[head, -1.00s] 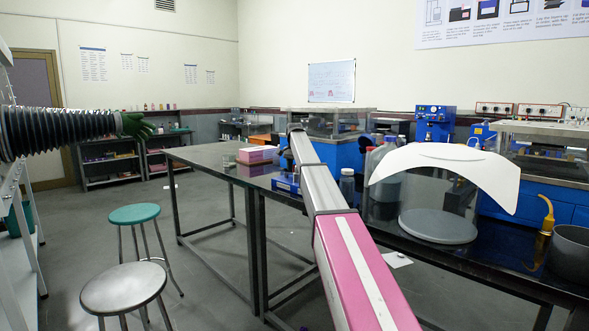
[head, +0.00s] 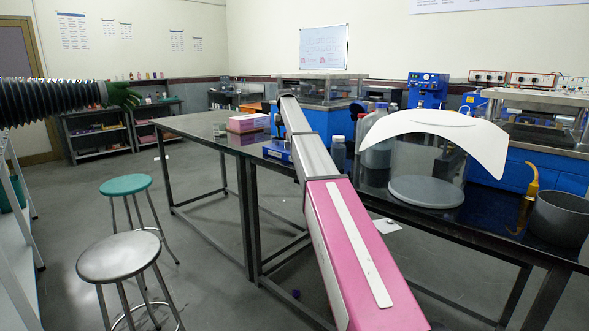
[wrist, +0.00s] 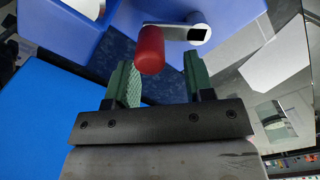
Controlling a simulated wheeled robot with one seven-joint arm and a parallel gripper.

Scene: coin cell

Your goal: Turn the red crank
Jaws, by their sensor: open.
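The red crank handle (wrist: 150,50) shows in the wrist view, a rounded red grip on a silver crank arm (wrist: 182,33) fixed to a blue housing (wrist: 232,12). My gripper (wrist: 160,82) is open, with its two green fingers apart. The red handle appears between the fingertips, nearer the left one. I cannot tell whether it touches them. In the head view my arm reaches away over the benches, and its far end and the crank cannot be made out.
A dark bench (head: 455,232) runs along the right, with a grey pot (head: 560,218) and a curved white sheet (head: 440,128). A pink box (head: 248,123) sits on the left bench. A steel stool (head: 118,257) and a green stool (head: 125,185) stand at the left on open floor.

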